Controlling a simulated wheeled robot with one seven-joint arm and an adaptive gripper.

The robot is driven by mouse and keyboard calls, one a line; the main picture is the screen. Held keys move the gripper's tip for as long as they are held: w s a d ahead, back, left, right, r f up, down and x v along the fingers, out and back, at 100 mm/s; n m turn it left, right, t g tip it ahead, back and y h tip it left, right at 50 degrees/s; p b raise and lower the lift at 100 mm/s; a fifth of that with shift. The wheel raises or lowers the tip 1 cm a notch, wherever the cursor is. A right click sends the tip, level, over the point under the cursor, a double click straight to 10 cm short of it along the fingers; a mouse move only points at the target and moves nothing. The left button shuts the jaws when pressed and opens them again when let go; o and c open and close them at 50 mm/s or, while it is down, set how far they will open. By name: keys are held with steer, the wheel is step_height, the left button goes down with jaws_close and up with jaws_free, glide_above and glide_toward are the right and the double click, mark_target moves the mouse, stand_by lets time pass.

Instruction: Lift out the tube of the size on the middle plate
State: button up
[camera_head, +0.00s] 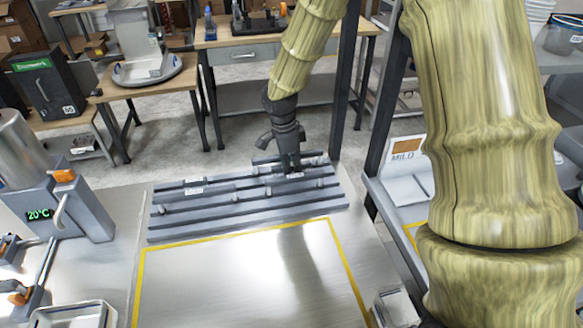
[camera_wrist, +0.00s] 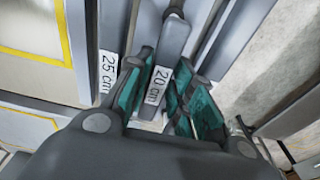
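A grey slotted rack (camera_head: 240,212) lies across the back of the steel bench, with several short grey pieces in its rows. My gripper (camera_head: 290,172) points down at the right part of its back rows. In the wrist view, my gripper's teal-padded fingers (camera_wrist: 160,95) stand on either side of a grey bar (camera_wrist: 174,38) with a white plate reading "20 cm" (camera_wrist: 157,87). Whether both pads touch the bar is unclear. A plate reading "25 cm" (camera_wrist: 107,75) is on the neighbouring bar to the left. The middle plate's writing is too small in the head view.
A grey device reading 20°C (camera_head: 40,214) stands left of the rack. A yellow-bordered bare area (camera_head: 245,280) lies in front of it. A dark upright post (camera_head: 346,80) and a shelf with a "MILD" sign (camera_head: 404,157) stand to the right.

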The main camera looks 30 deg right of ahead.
steer(key=shift+s+f, duration=0.15)
steer(key=shift+s, duration=0.1)
steer(key=shift+w+f, duration=0.1)
steer(key=shift+f, duration=0.2)
stand_by(0.7)
jaws_close()
